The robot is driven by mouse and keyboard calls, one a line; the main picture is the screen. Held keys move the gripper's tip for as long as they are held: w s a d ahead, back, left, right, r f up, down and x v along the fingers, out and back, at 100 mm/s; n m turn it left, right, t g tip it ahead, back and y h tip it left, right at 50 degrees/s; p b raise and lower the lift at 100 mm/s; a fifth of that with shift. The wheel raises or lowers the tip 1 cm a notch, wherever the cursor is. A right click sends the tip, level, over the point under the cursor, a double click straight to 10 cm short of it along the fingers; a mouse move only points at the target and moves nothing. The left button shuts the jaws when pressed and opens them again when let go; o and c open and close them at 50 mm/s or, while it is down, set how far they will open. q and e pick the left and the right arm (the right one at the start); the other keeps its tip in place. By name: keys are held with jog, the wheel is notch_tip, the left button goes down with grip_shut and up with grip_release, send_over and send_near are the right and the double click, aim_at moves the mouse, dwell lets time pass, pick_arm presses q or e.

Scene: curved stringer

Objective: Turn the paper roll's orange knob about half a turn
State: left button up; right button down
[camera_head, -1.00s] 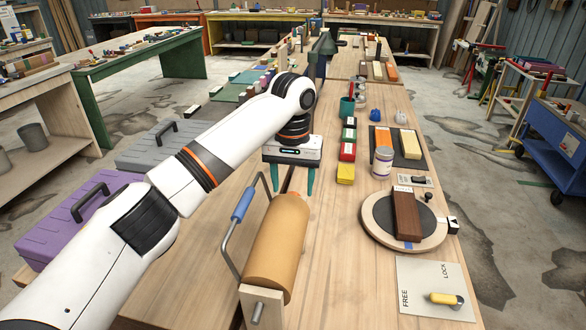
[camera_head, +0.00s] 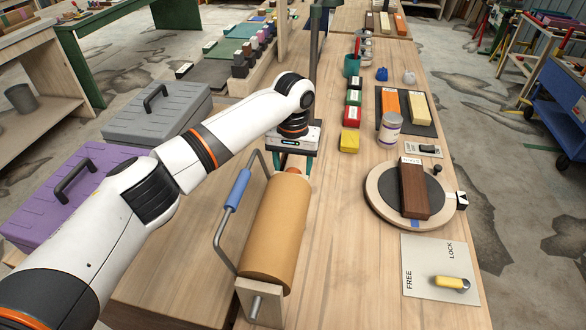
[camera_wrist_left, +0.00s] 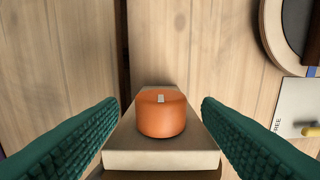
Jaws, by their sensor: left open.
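The paper roll (camera_head: 272,235) is a tan cylinder on a wooden stand, with a blue-handled metal bar along its left side. The orange knob (camera_wrist_left: 161,115) has a small pale mark on top and sits on a light wooden block (camera_wrist_left: 161,160) in the left wrist view. In the head view only a sliver of the knob (camera_head: 292,171) shows at the roll's far end. My left gripper (camera_head: 292,160) is open there. In the left wrist view its green fingers (camera_wrist_left: 161,104) stand on both sides of the knob, with gaps. My right gripper is not in view.
A round turntable (camera_head: 378,205) with a dark wooden block lies to the right of the roll. A FREE/LOCK plate (camera_head: 425,255) with a yellow lever is nearer. A yellow block (camera_head: 349,140) and a jar (camera_head: 389,130) stand beyond. Grey and purple toolboxes lie left.

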pick_arm(q)
jog(key=shift+f, duration=1)
jog(key=c, duration=1)
jog(key=p, duration=0.1)
jog(key=h+p, duration=0.1)
jog(key=shift+a+r+h+p, duration=0.1)
jog(key=shift+r+h+p, duration=0.1)
jog(key=shift+h+p, duration=0.1)
jog(key=shift+a+g+h+p, duration=0.1)
jog(key=shift+g+h+p, duration=0.2)
jog(key=shift+h+p, duration=0.4)
jog(key=shift+f+h+p, duration=0.2)
jog(key=shift+h+p, duration=0.15)
jog(key=shift+h, duration=0.65)
jog(key=shift+a+f+g+h, duration=0.15)
jog(key=shift+g+h, duration=0.15)
jog(key=shift+h, duration=0.5)
